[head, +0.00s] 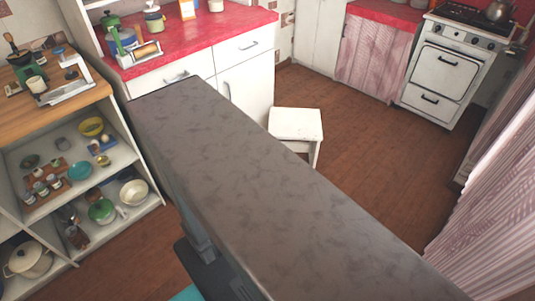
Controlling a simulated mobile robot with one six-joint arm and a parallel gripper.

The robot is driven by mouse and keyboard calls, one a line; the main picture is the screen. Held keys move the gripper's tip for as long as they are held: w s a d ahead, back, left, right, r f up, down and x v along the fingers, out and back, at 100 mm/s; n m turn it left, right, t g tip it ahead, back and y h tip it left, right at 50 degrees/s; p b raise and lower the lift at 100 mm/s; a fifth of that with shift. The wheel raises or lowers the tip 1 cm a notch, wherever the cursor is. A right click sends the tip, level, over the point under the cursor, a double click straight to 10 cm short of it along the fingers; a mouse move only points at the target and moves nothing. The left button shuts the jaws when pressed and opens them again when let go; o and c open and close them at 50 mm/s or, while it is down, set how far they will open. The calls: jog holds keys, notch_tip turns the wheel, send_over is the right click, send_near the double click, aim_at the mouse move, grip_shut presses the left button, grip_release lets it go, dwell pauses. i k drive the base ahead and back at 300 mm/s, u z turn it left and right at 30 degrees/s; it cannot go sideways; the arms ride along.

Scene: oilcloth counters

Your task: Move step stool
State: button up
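A small white step stool (296,123) stands upright on the brown floor, in front of the white cabinet at the middle of the head view. Its flat square top and part of its right side show. A grey mottled form in the foreground hides its lower left part. My gripper is not in view, so its place relative to the stool cannot be seen.
Open brown floor (365,145) lies right of the stool, towards the white stove (450,70). A red-topped white cabinet (245,88) stands behind left. Shelves with dishes (148,205) stand left, and a striped curtain (490,210) hangs right. The grey form blocks much floor.

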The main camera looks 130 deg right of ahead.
aim_at(284, 123)
jog(key=z, duration=0.4)
jog(key=k, duration=0.25)
jog(key=z, duration=2.45)
jog(key=i, duration=0.55)
jog(key=z, duration=0.15)
